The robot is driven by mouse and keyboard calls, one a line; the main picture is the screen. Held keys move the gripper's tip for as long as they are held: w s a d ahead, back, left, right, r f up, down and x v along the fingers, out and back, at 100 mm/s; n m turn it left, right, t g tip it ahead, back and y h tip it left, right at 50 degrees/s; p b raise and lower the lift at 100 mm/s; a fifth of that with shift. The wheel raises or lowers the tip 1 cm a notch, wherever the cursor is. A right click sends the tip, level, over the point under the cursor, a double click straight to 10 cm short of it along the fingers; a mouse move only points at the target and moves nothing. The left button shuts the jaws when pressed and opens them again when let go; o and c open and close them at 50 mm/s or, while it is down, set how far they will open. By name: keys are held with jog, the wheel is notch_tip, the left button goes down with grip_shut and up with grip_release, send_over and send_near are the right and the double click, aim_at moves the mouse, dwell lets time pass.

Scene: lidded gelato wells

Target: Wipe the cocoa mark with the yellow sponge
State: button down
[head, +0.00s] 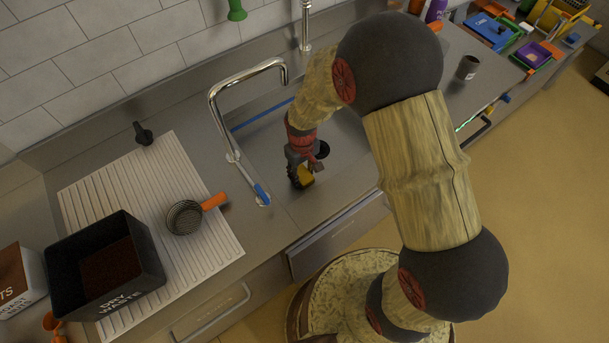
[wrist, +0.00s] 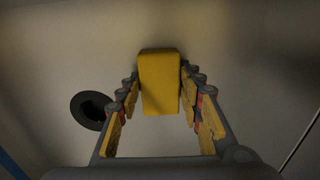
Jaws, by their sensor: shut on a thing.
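My gripper (head: 302,172) reaches down into the steel sink basin in the head view. In the wrist view my gripper (wrist: 160,98) has its fingers on both sides of the yellow sponge (wrist: 160,78) and is shut on it. The sponge sits at the fingertips over the plain basin floor; I cannot tell whether it touches the floor. In the head view the yellow at the fingertips is small and dark, so sponge and finger pads are hard to separate. I see no cocoa mark in either view.
A dark round drain (wrist: 92,108) lies left of the fingers in the wrist view. A curved tap (head: 247,80) rises by the sink. A ribbed drainboard (head: 90,200) holds a black waste bin (head: 145,252) and an orange-handled strainer (head: 186,217). A grey cup (head: 467,68) stands right.

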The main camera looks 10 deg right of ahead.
jog(key=shift+w+a, duration=0.15)
jog(key=shift+w, duration=0.2)
jog(key=shift+s+d+p, duration=0.2)
jog(key=shift+s+d, duration=0.05)
jog(key=shift+s, duration=0.3)
jog(key=shift+s+d+p, duration=0.15)
jog(key=shift+s+d, duration=0.05)
jog(key=shift+s, duration=0.35)
jog(key=shift+r, duration=0.1)
jog(key=shift+r+p, duration=0.75)
jog(key=shift+r, duration=0.15)
